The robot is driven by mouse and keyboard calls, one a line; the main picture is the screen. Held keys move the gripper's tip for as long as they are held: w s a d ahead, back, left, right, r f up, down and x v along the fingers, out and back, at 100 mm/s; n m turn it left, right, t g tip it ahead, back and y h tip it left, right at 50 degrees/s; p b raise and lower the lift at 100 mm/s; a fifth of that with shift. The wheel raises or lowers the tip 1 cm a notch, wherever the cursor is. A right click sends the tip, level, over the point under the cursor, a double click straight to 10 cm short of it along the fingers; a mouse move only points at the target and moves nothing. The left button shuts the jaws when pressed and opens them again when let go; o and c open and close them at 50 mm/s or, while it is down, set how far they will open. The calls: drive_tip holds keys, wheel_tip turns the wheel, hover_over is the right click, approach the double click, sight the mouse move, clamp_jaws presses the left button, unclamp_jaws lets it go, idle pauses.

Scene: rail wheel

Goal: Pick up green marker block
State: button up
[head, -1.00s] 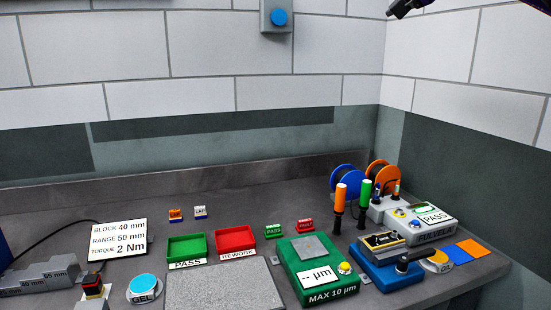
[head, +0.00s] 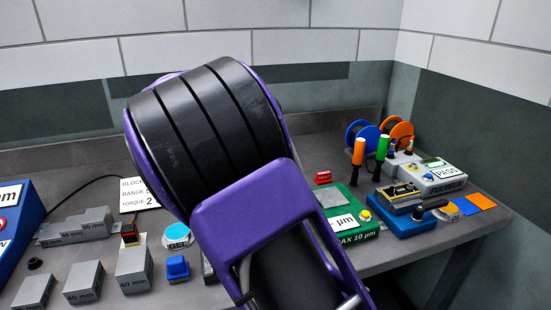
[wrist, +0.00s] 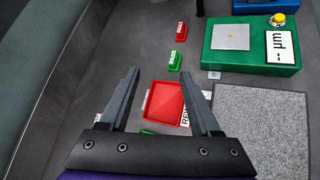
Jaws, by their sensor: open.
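The small green marker block (wrist: 175,61) with white lettering on its face stands on the grey bench in the wrist view, just beyond my fingertips and slightly right of the midline between them. In the head view it is hidden behind my arm. My gripper (wrist: 160,78) is open and empty, its two fingers spread above the bench. The fingers are apart from the green block.
A similar red block (wrist: 180,30) stands beyond the green one. The red tray (wrist: 165,103) shows between my fingers. A green measuring device (wrist: 250,62) and a grey plate (wrist: 262,125) lie to the right. A grey wall borders the bench at left.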

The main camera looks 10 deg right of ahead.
wheel_tip(320, 180, down, 7)
drive_tip(key=s+n+h, duration=0.1)
drive_tip(key=n, duration=0.3)
drive_tip(key=shift+n, duration=0.3)
drive_tip(key=b+x, duration=0.1)
drive_tip(key=x, duration=0.9)
drive_tip(key=shift+w+d, duration=0.15)
drive_tip(key=shift+d, duration=0.05)
drive_tip(key=shift+d+b+x, duration=0.25)
drive_tip(key=shift+b+x, duration=0.15)
drive_tip(key=shift+x, duration=2.7)
drive_tip(key=shift+s+r, duration=0.2)
drive_tip(key=shift+s, duration=0.05)
clamp_jaws()
